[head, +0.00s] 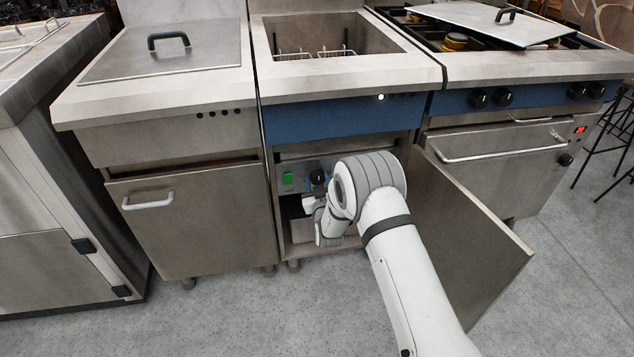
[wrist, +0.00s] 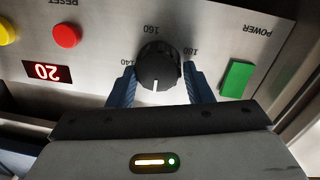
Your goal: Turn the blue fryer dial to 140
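The fryer dial (wrist: 157,68) is a round black knob with a white pointer line on a grey panel in the wrist view, which shows the panel upside down. The pointer aims down in the picture, away from the 160 mark above the knob. The 140 mark is at its left and 180 at its right. My gripper (wrist: 159,82) has its two blue fingers on either side of the knob, open with what look like narrow gaps. In the head view the dial (head: 317,176) sits inside the open cabinet of the blue-fronted fryer (head: 335,121), and my arm hides most of my gripper.
A green power switch (wrist: 237,78), red reset button (wrist: 67,36), yellow button (wrist: 6,31) and red display reading 20 (wrist: 47,72) share the panel. The fryer's open door (head: 465,225) stands right of my arm. A closed cabinet (head: 190,220) is at left.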

